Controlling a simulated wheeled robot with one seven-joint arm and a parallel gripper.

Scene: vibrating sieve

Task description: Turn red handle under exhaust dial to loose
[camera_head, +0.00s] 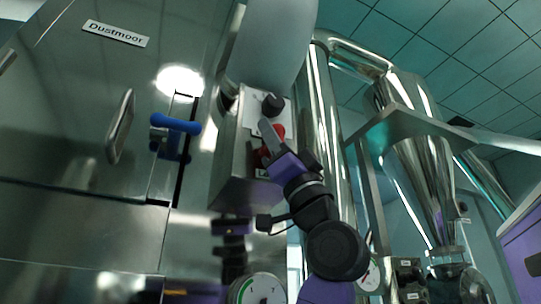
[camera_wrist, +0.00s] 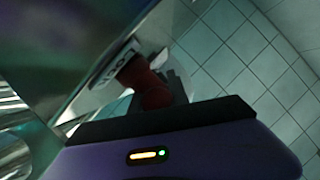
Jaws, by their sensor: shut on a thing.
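The red handle (camera_head: 279,131) is on the front of a metal control box, below a black dial (camera_head: 272,104). No exhaust label is readable near this dial. My gripper (camera_head: 268,138) is at the handle and shut on it, with a grey finger covering part of it. In the wrist view the red handle (camera_wrist: 150,86) sticks out from a pale plate, with my gripper's grey finger (camera_wrist: 178,86) behind it. A small label (camera_wrist: 118,65) beside the handle is only partly readable. The handle's exact turn position is unclear.
A shiny vertical pipe (camera_head: 325,130) runs close right of the box. A round gauge (camera_head: 258,290) is below. A steel hopper (camera_head: 415,150) stands farther right.

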